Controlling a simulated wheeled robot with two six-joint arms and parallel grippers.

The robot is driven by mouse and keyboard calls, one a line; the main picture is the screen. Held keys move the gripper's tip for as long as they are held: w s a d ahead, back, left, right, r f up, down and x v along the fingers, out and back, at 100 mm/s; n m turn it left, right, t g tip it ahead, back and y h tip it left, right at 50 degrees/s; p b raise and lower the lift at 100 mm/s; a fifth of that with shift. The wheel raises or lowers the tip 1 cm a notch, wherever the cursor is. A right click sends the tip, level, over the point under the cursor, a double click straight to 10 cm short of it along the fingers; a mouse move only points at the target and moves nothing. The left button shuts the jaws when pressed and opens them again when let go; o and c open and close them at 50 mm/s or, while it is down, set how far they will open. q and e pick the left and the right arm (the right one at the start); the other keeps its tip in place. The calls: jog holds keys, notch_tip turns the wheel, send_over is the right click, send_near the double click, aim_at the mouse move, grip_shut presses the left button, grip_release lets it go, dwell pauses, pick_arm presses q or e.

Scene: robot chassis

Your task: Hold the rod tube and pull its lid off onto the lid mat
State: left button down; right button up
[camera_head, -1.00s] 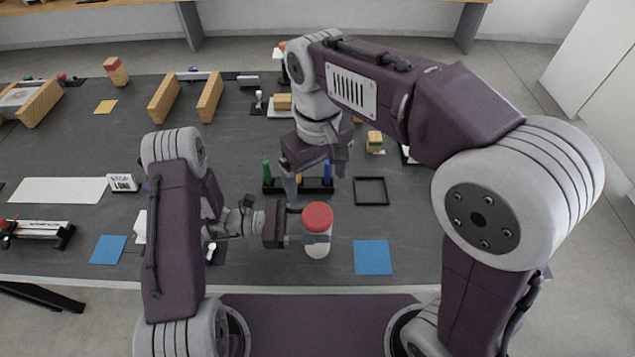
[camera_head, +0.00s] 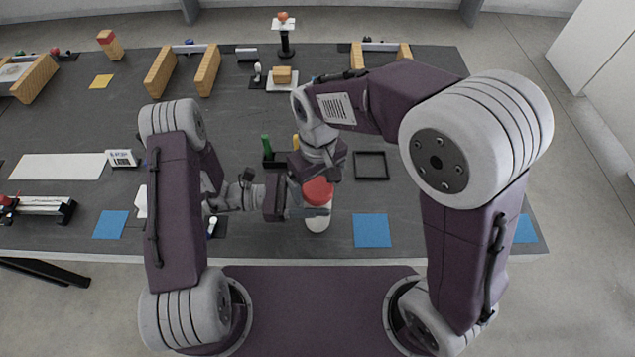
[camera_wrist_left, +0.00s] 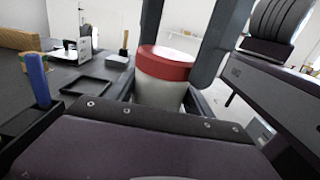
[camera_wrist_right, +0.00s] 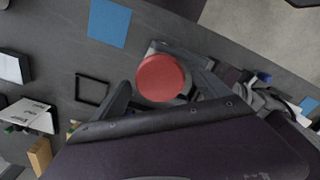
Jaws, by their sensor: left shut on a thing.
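The rod tube (camera_head: 318,222) is a white cylinder standing upright near the table's front edge, with its red lid (camera_head: 318,191) on top. My left gripper (camera_head: 308,212) is shut on the white body from the left; the tube also shows between its fingers in the left wrist view (camera_wrist_left: 160,94). My right gripper (camera_head: 316,178) is above the tube, pointing down. In the right wrist view its fingers are open, with the red lid (camera_wrist_right: 161,78) between them and a gap visible. A blue mat (camera_head: 372,231) lies bare right of the tube.
A black square frame (camera_head: 371,166) lies behind the blue mat. A dark rack with a green rod (camera_head: 266,146) stands behind the tube, partly hidden by my right arm. Other blue mats lie at left (camera_head: 111,224) and far right (camera_head: 524,229).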

aim_at(318, 188)
jog(key=c, duration=1.4)
jog(key=shift+o, duration=0.2)
jog(key=shift+r, duration=0.3)
jog(key=shift+r, duration=0.85)
notch_tip(318, 188, up, 4)
jog(key=shift+r, duration=0.1)
pick_arm(q)
jog(key=shift+c, duration=1.5)
grip_release()
jog(key=shift+a, duration=0.1)
